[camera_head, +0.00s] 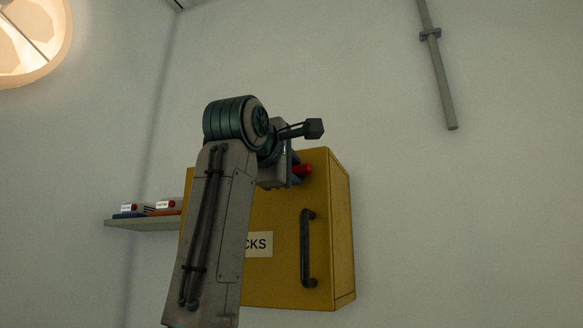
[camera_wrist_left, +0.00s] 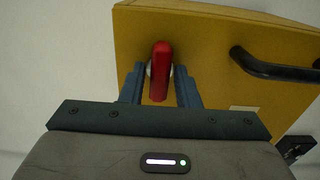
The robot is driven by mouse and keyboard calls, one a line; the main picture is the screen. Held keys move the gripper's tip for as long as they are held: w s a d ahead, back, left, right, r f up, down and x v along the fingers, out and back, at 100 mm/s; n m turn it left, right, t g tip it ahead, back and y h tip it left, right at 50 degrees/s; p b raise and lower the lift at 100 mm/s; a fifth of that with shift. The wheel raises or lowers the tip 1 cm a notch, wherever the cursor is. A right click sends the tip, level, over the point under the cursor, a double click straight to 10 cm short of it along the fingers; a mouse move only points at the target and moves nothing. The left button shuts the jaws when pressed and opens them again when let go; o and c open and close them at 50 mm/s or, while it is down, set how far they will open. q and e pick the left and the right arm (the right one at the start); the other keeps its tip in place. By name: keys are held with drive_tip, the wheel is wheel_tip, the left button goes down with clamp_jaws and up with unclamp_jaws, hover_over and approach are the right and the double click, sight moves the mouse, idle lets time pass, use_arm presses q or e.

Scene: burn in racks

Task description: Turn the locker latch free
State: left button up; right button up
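The yellow locker (camera_head: 340,230) is on the wall, its front closed. Its red latch (camera_head: 304,170) is at the upper part of the front, mostly hidden behind my left gripper (camera_head: 292,168) in the head view. In the left wrist view the red latch (camera_wrist_left: 161,72) is a long handle on a pale round base. My left gripper (camera_wrist_left: 160,85) has one blue-grey finger on each side of it. The fingers are apart, with a small gap showing on the left; contact on the right is unclear. My right gripper is in no view.
A dark bar handle (camera_head: 307,248) stands out from the locker front, right of a partly hidden label (camera_head: 259,244). A shelf (camera_head: 140,224) with small boxes is at left. A pipe (camera_head: 438,75) runs down the wall at upper right.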

use_arm(q)
drive_tip(key=shift+c, duration=0.7)
drive_tip(key=shift+f+m, duration=0.1)
drive_tip(key=shift+m, duration=0.3)
drive_tip(key=shift+m+b, duration=2.8)
drive_tip(key=shift+m, duration=5.6)
drive_tip(key=o, duration=0.7)
